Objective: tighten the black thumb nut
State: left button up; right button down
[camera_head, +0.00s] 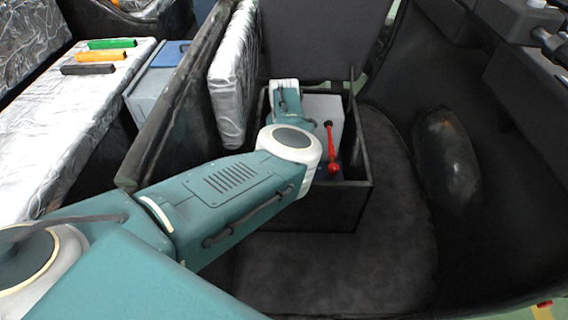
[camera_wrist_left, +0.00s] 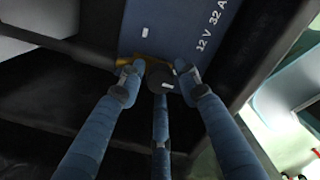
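The black thumb nut (camera_wrist_left: 160,76) shows in the left wrist view as a dark round knob with a small white mark. It sits by a brass-coloured terminal piece (camera_wrist_left: 124,61) at the edge of a blue battery (camera_wrist_left: 180,28) lettered "12 V 32 A". The three fingers of my left gripper (camera_wrist_left: 159,84) surround the nut closely. Whether they press on it I cannot tell. In the head view my left arm reaches into a black open box (camera_head: 312,207) and hides its own fingers and the nut. My right gripper is not in view.
A red lever-like part (camera_head: 331,150) stands in the box beside a pale grey block (camera_head: 322,108). Green, orange and black bars (camera_head: 101,55) lie on a silver bench. Dark floor (camera_head: 385,235) is clear at right.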

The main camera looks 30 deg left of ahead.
pick_arm(q)
notch_tip(320, 180, up, 12)
dwell(0.7)
dwell(0.4)
